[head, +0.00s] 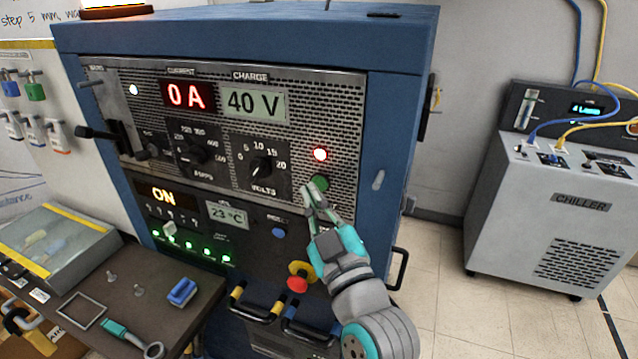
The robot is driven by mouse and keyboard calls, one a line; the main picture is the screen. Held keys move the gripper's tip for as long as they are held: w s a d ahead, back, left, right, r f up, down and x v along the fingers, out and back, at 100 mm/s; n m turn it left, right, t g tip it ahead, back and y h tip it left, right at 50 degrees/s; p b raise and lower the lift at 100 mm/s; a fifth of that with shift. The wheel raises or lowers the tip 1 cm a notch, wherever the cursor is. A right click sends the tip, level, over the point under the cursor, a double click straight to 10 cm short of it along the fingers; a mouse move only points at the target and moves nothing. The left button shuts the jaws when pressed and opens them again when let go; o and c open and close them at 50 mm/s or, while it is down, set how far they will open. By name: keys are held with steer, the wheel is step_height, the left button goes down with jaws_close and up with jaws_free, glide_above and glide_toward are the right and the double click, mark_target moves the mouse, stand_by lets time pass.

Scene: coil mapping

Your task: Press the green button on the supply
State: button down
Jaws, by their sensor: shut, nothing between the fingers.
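The supply (385,150) is a blue cabinet with a metal front panel. The green button (321,183) is at the panel's lower right, below a lit red lamp (320,154). My gripper (309,193) is shut and empty, with its fingertips just below and left of the button in the picture. I cannot tell whether they touch the button or the panel. The current display (187,95) reads 0 A and the charge display (254,105) reads 40 V. The lower display (163,195) reads ON.
A dark bench (140,300) with a blue block (182,291) is at lower left. A grey chiller (560,215) stands at right. Floor between chiller and supply is clear.

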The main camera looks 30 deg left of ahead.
steer(key=shift+w, duration=0.2)
stand_by(0.7)
steer(key=shift+w+a, duration=0.1)
steer(key=shift+w, duration=0.15)
steer(key=shift+w, duration=0.35)
stand_by(0.8)
steer(key=shift+s, duration=0.8)
steer(key=shift+s+d, duration=0.25)
steer(key=shift+s, duration=0.55)
steer(key=shift+s+d, duration=0.2)
steer(key=shift+s, duration=0.65)
steer(key=shift+s+d, duration=0.25)
steer(key=shift+s, duration=0.55)
